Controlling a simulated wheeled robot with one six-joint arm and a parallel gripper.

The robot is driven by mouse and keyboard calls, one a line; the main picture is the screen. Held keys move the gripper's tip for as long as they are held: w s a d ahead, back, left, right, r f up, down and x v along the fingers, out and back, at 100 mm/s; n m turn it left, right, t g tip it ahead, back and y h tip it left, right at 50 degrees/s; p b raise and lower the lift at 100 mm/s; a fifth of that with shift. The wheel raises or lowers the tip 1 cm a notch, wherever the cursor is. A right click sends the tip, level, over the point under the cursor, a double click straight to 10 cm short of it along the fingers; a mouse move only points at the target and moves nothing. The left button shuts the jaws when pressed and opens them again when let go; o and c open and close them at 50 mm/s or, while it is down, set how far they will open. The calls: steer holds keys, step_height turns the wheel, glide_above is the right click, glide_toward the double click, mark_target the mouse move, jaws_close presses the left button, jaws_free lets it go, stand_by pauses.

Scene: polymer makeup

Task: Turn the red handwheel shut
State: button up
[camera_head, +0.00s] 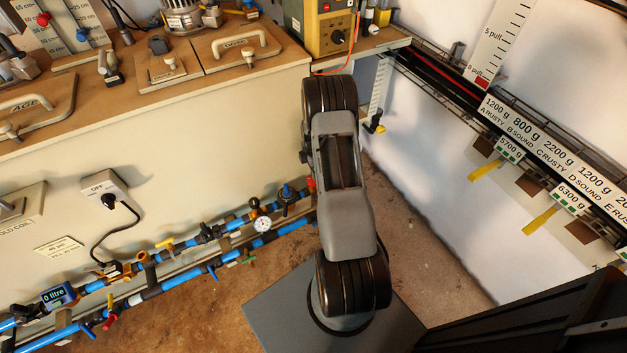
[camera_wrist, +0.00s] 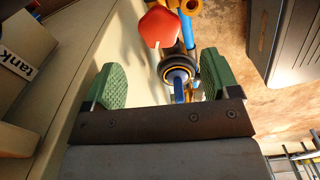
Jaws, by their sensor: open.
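My gripper (camera_wrist: 161,78) shows in the wrist view with its two green pads wide apart and nothing between them touching either pad. A red rounded part (camera_wrist: 160,25), likely the red handwheel, is just beyond the pads, near the top middle. A black ring with a yellow band and a blue stem (camera_wrist: 180,84) lies below it, between the pads in the picture. In the head view a small red part (camera_head: 311,183) shows at the left edge of my arm, by the pipes; the arm hides what is behind it. My gripper is hidden there.
Blue pipes (camera_head: 190,265) with a round gauge (camera_head: 262,224), a yellow tap (camera_head: 165,243) and a litre meter (camera_head: 57,296) run along the cream bench wall. A wooden bench top (camera_head: 215,65) is above. Brown floor (camera_head: 420,240) is clear to the right of my arm.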

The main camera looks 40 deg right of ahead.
step_height(320, 180, down, 8)
steer(key=shift+r+b, duration=0.25)
steer(key=shift+b, duration=0.6)
steer(key=c, duration=0.9)
